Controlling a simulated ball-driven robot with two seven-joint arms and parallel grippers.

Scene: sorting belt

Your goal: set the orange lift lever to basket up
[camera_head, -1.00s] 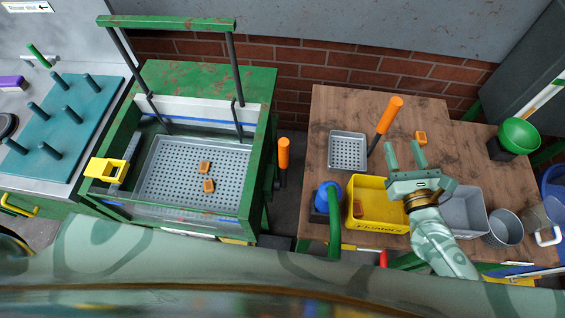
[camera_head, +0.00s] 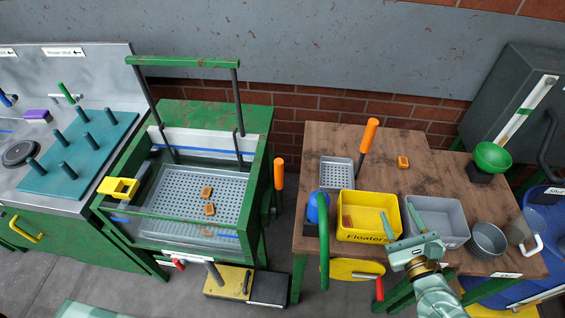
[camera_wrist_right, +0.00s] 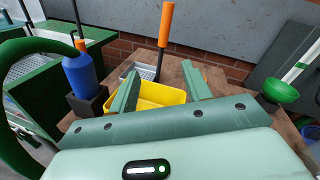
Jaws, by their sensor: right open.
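The orange lift lever (camera_head: 279,174) stands upright at the right side of the green tank (camera_head: 259,165). A grey perforated basket (camera_head: 228,187) sits inside the tank with two orange-brown blocks (camera_head: 207,192) in it. My right gripper (camera_head: 398,213) is open and empty, over the front of the yellow and grey bins, well to the right of the lever. In the right wrist view its two fingers (camera_wrist_right: 158,85) are spread with nothing between them.
A narrow gap separates tank and table.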

